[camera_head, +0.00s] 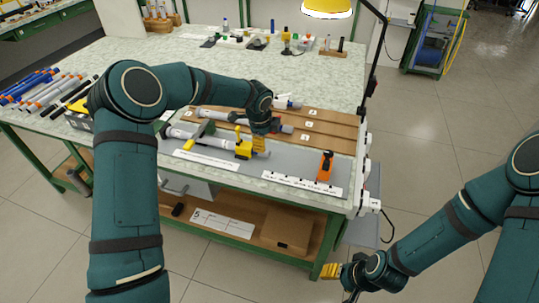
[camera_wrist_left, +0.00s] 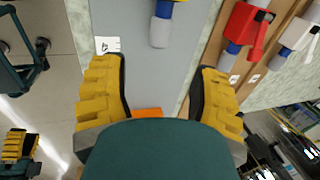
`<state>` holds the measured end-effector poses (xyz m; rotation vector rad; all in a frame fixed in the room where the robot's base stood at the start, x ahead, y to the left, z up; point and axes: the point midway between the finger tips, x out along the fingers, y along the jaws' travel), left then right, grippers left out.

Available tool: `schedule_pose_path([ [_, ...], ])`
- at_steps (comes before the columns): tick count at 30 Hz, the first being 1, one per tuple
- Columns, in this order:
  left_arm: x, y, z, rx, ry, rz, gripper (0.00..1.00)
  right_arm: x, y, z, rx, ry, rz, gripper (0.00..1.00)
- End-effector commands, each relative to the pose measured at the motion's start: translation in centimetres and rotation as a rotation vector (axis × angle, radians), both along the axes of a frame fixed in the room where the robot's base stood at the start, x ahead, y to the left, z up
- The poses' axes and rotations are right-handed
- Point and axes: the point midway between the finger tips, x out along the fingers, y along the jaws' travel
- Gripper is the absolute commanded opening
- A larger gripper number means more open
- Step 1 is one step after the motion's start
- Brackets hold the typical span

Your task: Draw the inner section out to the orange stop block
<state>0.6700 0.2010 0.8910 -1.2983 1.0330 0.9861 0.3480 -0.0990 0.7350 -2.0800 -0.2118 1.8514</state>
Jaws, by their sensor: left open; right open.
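A telescoping rod lies on the grey mat; its outer tube (camera_head: 182,134) is pale grey, with a yellow clamp (camera_head: 243,149) near its right end. In the left wrist view the inner section (camera_wrist_left: 161,30) pokes out of the clamp as a short blue length with a grey end. The orange stop block (camera_head: 325,165) stands on the mat to the right, apart from the rod; its edge shows in the left wrist view (camera_wrist_left: 147,112). My left gripper (camera_head: 259,143) is open and empty near the rod's grey end, which lies ahead between its fingers (camera_wrist_left: 160,70). My right gripper (camera_head: 331,271) is open, low beyond the bench's front.
Wooden racks (camera_head: 310,128) with more rods, one with a red clamp (camera_wrist_left: 245,25), lie behind the mat. Several loose rods (camera_head: 50,92) are piled at the bench's left. Mat between clamp and stop block is clear.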

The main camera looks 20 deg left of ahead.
Motion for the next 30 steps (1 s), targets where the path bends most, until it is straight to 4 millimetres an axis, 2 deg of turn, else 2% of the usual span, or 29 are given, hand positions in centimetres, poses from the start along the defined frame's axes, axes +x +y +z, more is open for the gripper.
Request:
schedule_pose_path([
  [1, 0.2, -0.1, -1.4, -0.002, 0.004, 0.0, 0.62, 0.1, 0.0, -0.4, 0.0, -0.001, 0.0, 0.55],
  [6, 1.1, -0.1, -4.7, -0.002, 0.003, -0.001, 0.62, 0.2, -0.1, -1.1, -0.002, -0.004, -0.002, 0.55],
  [15, 2.2, -0.2, -8.8, -0.002, 0.002, 0.001, 0.62, 0.4, -0.1, -1.9, -0.002, -0.008, -0.003, 0.55],
  [21, 2.5, -0.1, -9.5, -0.001, 0.0, 0.002, 0.62, 0.4, -0.1, -2.0, -0.002, -0.009, -0.004, 0.55],
  [29, 2.5, -0.1, -9.6, -0.001, 0.0, 0.002, 0.64, 0.4, -0.1, -2.0, -0.002, -0.009, -0.004, 0.55],
  [30, 2.5, -0.1, -9.5, -0.001, 0.0, 0.001, 0.5, 0.4, -0.1, -2.0, -0.002, -0.009, -0.004, 0.55],
])
